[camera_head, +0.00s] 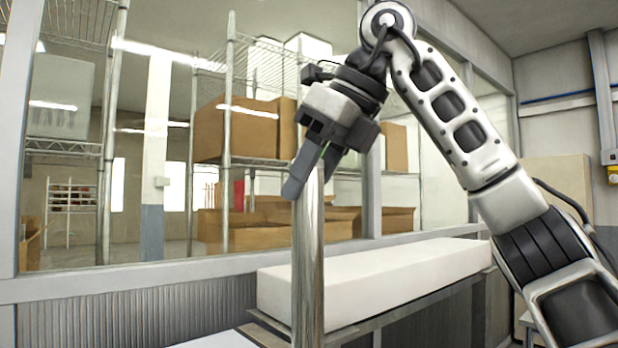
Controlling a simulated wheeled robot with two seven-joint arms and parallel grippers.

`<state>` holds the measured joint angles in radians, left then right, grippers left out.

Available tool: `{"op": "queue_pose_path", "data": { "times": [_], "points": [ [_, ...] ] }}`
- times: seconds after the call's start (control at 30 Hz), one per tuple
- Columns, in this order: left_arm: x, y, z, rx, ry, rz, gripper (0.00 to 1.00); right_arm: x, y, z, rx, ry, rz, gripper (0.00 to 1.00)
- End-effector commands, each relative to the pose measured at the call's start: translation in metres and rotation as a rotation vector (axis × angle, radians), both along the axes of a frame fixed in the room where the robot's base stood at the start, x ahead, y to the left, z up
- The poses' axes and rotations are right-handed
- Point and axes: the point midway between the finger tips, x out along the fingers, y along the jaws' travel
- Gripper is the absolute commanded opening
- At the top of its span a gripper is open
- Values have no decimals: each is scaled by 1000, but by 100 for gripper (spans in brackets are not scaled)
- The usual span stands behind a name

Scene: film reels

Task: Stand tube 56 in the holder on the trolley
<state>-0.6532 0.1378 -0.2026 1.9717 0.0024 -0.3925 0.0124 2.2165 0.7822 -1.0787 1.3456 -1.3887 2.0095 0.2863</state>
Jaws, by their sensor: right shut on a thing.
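A shiny metal tube (309,265) stands upright in the middle of the view. Its lower end is cut off by the bottom edge, and no number shows on it. My right gripper (310,172) reaches in from the right and is shut on the tube's upper end, its fingers pointing down. I cannot tell whether the tube rests on anything. No holder shows, and I cannot make out the trolley for sure. My left gripper is not in view.
A long white block (420,272) lies on a metal-framed bench behind the tube. A pale flat surface (212,342) shows at the bottom edge, left of the tube. Behind a window stand wire shelves with cardboard boxes (236,132).

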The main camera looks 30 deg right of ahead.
Motion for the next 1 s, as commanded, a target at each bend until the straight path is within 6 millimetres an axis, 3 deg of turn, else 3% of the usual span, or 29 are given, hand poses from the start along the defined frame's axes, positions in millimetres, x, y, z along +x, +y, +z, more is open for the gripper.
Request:
{"op": "queue_pose_path", "data": {
  "times": [1.0],
  "points": [
    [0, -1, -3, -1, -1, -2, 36, 0, 0, -8, 2, -4, 0, 0]
  ]
}}
